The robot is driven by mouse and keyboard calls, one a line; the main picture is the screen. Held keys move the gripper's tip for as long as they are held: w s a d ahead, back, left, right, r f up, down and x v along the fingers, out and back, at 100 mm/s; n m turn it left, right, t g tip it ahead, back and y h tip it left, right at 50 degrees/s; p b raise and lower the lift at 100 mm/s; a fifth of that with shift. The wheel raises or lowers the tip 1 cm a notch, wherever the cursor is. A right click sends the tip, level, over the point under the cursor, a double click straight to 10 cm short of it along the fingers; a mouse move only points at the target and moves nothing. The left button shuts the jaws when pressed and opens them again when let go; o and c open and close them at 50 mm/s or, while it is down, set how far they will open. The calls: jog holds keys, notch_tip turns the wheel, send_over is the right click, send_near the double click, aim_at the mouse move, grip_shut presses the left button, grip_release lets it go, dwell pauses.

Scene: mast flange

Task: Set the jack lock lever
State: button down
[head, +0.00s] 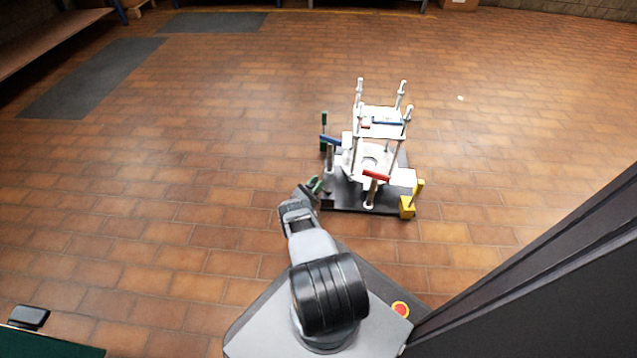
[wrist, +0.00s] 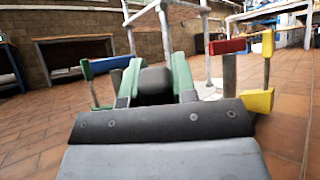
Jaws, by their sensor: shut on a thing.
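My gripper (head: 313,188) reaches the near left corner of the dark base plate (head: 345,199). In the wrist view its two green fingers (wrist: 155,82) flank a dark grey block (wrist: 156,78) and are shut on it. I cannot tell whether this block is part of the jack lock lever. A yellow lever (head: 418,189) stands upright on a yellow block at the plate's right corner; it also shows in the wrist view (wrist: 267,44). A green lever (head: 323,118) stands at the far left, seen in the wrist view too (wrist: 87,70).
A white post frame (head: 380,110) stands on the plate. A red handle (head: 376,175) is on its near side, a blue handle (head: 330,140) on its left. Open tiled floor (head: 180,200) surrounds the plate. A bench (head: 50,40) is at the far left.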

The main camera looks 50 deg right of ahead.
jog(key=shift+a+f, duration=0.15)
jog(key=shift+a, duration=0.05)
jog(key=c, duration=0.9)
grip_release()
jog(key=shift+d, duration=0.2)
